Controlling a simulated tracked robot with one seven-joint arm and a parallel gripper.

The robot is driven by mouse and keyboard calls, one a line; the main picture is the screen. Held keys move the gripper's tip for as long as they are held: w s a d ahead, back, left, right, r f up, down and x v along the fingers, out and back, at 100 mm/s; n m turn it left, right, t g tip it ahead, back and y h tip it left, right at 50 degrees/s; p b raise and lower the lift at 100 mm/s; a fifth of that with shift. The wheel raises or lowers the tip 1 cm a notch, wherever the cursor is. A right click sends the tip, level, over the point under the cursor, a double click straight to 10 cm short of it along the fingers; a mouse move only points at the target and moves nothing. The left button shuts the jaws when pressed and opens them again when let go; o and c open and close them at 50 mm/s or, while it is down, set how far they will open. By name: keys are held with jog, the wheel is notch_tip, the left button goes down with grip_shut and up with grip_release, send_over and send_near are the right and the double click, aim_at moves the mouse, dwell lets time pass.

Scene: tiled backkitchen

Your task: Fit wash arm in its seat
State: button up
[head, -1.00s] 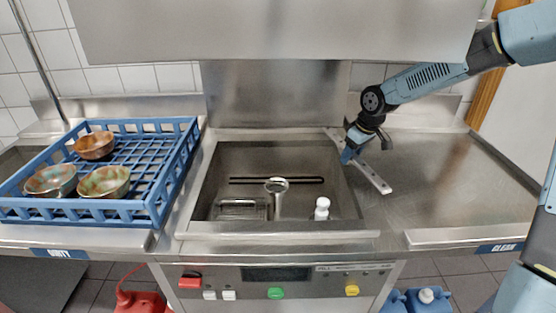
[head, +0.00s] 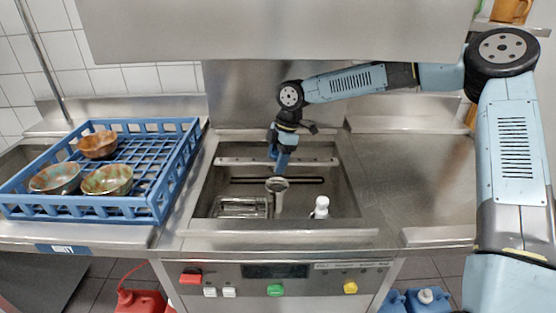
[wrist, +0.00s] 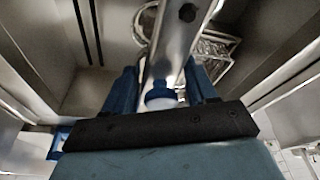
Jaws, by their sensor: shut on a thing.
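The wash arm (head: 236,162) is a long flat metal bar with small holes. It lies level across the rear part of the open tank and also shows running away between the fingers in the wrist view (wrist: 178,38). My gripper (head: 282,158) is shut on the bar near its middle, with blue fingers on either side of it. The seat appears to be the upright metal post with a round top (head: 277,185) in the tank; the bar is above and behind it. The post's top shows partly behind the bar in the wrist view.
A wire basket (head: 242,207) and a white-capped bottle (head: 321,207) stand in the tank (head: 207,180). A blue rack (head: 150,207) with 3 bowls is on the left counter. The right counter is clear. The raised metal hood (head: 270,30) hangs above.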

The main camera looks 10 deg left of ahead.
send_over(278, 190)
jog(key=w, duration=0.1)
jog(key=shift+w+d+x, duration=0.15)
jog(key=shift+x, duration=0.9)
jog(key=shift+w+d+x, duration=0.1)
jog(key=shift+w+x, duration=0.05)
jog(key=shift+x, duration=0.85)
jog(key=shift+w+d+x, duration=0.15)
jog(key=shift+w+x, duration=0.05)
jog(key=shift+x, duration=0.85)
jog(key=shift+s+d+f, duration=0.15)
jog(key=shift+s+f, duration=0.05)
jog(key=shift+f, duration=0.5)
jog(key=shift+s+f, duration=0.1)
jog(key=shift+s+d+f, duration=0.1)
jog(key=shift+s+f, duration=0.15)
jog(key=shift+f, duration=0.05)
jog(key=o, duration=1.2)
jog(key=shift+c, duration=0.2)
jog(key=shift+o, duration=0.5)
jog(key=shift+w+r, duration=0.2)
jog(key=shift+r, duration=0.25)
jog(key=shift+o, duration=0.5)
jog(key=v, duration=0.8)
jog(key=shift+w+a+r, duration=0.1)
jog(key=shift+w+a, duration=0.1)
jog(key=shift+a, duration=0.05)
